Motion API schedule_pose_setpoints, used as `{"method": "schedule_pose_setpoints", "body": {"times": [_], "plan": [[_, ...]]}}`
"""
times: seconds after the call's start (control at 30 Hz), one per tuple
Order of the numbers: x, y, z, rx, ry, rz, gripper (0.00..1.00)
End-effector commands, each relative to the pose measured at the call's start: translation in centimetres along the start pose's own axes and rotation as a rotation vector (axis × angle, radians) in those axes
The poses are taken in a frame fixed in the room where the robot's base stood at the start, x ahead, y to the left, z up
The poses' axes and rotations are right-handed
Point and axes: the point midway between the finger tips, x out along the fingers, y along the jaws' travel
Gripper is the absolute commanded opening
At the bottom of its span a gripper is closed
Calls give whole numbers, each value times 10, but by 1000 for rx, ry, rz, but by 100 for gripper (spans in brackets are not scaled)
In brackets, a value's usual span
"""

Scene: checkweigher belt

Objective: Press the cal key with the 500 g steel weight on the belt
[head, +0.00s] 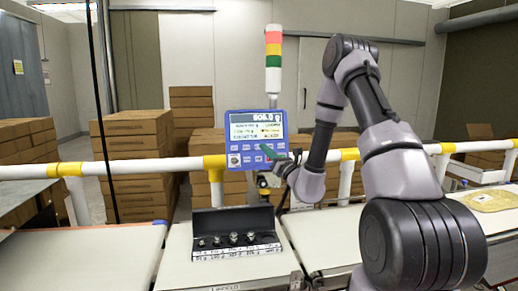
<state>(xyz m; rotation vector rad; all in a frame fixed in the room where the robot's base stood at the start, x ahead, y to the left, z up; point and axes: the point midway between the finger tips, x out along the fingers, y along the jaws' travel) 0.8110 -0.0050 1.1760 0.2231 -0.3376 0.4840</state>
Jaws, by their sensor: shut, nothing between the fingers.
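The blue control panel (231,119) stands above the rail at the middle of the view. Its screen (256,127) is lit with a large reading that is too small to read surely. Below the screen are rows of small keys; I cannot tell which is the cal key. My gripper (269,154) is shut at the lower right of the panel, in front of the keys; whether it touches one is unclear. An open black case (234,219) with several small steel weights (234,238) sits on the middle belt (182,258). I cannot make out a separate 500 g weight.
A white rail (140,166) with yellow joints runs behind the belts. A signal tower (273,60) rises behind the panel. Other belts lie left (85,258) and right. Stacked cartons (133,125) stand behind. A yellowish item (490,200) lies at the far right.

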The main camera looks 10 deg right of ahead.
Motion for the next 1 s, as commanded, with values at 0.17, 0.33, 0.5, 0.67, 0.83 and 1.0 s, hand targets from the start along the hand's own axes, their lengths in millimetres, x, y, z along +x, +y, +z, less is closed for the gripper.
{"method": "schedule_pose_setpoints", "body": {"times": [0.17,0.33,0.5,0.67,0.83,1.0], "plan": [[1,0,0,0,0,2,0],[10,-6,-6,-1,-1,4,0],[26,-18,-18,-1,-1,3,0],[42,-29,-30,-2,0,3,0],[54,-38,-39,-1,0,3,0],[61,-43,-44,-1,0,3,0]]}}
